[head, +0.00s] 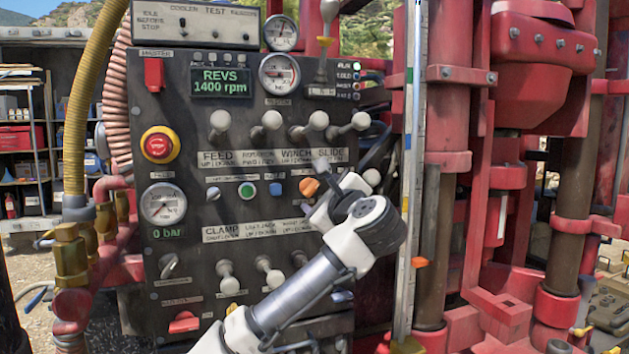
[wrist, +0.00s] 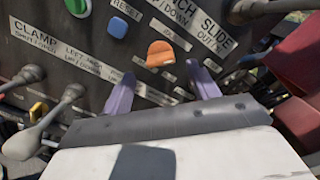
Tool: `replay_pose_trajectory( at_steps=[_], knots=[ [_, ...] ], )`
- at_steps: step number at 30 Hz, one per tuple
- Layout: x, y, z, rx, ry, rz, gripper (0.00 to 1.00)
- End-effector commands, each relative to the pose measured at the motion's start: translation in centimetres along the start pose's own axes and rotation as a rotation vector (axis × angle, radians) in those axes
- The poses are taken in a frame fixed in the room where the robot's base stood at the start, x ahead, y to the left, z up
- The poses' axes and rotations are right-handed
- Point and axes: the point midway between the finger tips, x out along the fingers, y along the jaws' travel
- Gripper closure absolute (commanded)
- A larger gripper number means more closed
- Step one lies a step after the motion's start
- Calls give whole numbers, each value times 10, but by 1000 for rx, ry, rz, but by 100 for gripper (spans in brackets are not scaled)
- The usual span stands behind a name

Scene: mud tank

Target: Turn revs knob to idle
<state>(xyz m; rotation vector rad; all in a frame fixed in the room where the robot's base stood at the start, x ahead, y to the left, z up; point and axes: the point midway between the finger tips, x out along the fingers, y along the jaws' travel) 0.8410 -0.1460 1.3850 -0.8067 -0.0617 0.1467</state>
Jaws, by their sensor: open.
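An orange knob (head: 309,187), which I take for the revs knob, sits on the dark control panel below the WINCH and SLIDE labels. It also shows in the wrist view (wrist: 159,54); the small labels around it are too blurred to read surely. My gripper (wrist: 163,88) is open, its two purple fingers apart with the orange knob ahead of the gap between them. No contact with the knob shows. In the head view my wrist covers part of the panel right of the knob. The green display (head: 221,82) reads REVS 1400 rpm.
A row of levers (head: 271,121) stands out above the knob, and clamp levers (head: 227,277) below left. A red emergency stop (head: 158,145) is at far left. Red machinery (head: 487,190) stands right.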

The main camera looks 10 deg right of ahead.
Motion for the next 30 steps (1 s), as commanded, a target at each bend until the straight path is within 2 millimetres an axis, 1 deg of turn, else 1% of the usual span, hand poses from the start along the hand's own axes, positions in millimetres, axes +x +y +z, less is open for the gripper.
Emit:
replay_pose_trajectory(
  at_steps=[1, 3, 6, 9, 13, 20, 30],
  knots=[
    [10, -2, 3, 1, 0, 4, 40],
    [22, -2, 2, 1, 1, 3, 40],
    [34, -2, 2, -1, 1, 1, 40],
    [42, -1, 1, -1, 1, 1, 40],
    [46, 0, 0, -1, 0, -1, 40],
    [46, 0, 0, -1, 0, -1, 40],
    [46, 0, 0, -1, 1, -1, 84]
  ],
)
